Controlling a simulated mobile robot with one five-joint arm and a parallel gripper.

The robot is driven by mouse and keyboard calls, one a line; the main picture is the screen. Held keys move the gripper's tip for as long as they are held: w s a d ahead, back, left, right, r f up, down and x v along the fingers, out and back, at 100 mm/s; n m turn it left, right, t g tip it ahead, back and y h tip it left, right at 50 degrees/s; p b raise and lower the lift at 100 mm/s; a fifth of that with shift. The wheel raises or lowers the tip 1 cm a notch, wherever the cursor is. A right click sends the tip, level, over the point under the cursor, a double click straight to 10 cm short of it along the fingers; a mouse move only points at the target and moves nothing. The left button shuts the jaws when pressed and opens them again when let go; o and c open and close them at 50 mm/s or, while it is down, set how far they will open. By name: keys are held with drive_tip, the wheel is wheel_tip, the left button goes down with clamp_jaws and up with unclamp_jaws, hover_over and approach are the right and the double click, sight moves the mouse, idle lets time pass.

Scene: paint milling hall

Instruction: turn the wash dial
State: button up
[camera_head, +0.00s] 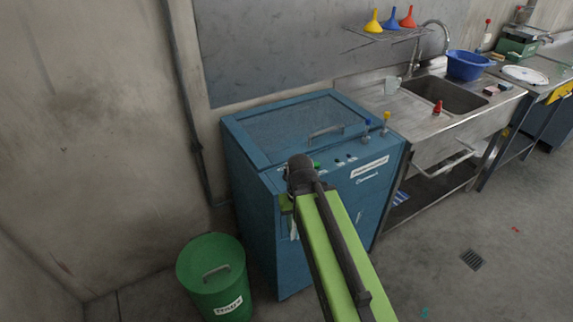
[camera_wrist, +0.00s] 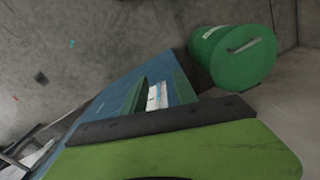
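A blue wash cabinet (camera_head: 262,215) stands against the wall in the head view, with a hinged lid (camera_head: 290,128) on top. Its sloping front panel carries a green button (camera_head: 316,165), small dark controls (camera_head: 343,161) and white labels (camera_head: 369,167). I cannot make out which control is the wash dial; my arm covers part of the panel. My gripper is at the cabinet's left front, mostly hidden behind my wrist. In the wrist view my gripper (camera_wrist: 157,84) shows two green fingers apart, with a white plate with blue marks (camera_wrist: 156,96) seen between them. Contact cannot be judged.
A green lidded bin (camera_head: 212,275) stands on the floor left of the cabinet and shows in the wrist view (camera_wrist: 232,55). A steel sink bench (camera_head: 460,130) with a blue basin (camera_head: 468,65) adjoins on the right. The floor at front right is open, with a drain (camera_head: 472,260).

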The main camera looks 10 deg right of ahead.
drive_tip(key=w+r+n+p, duration=0.2)
drive_tip(key=w+r+p, duration=0.6)
drive_tip(key=r+p, duration=0.6)
drive_tip(key=w+r+n+p, duration=0.2)
drive_tip(key=w+r+p, duration=0.5)
drive_tip(key=r+p, duration=0.7)
drive_tip(key=f+b, duration=1.8)
drive_tip(key=shift+w+d+f, duration=0.15)
drive_tip(key=shift+d+f, duration=0.05)
drive_tip(key=shift+r, duration=0.1)
clamp_jaws()
drive_tip(key=shift+d, duration=0.1)
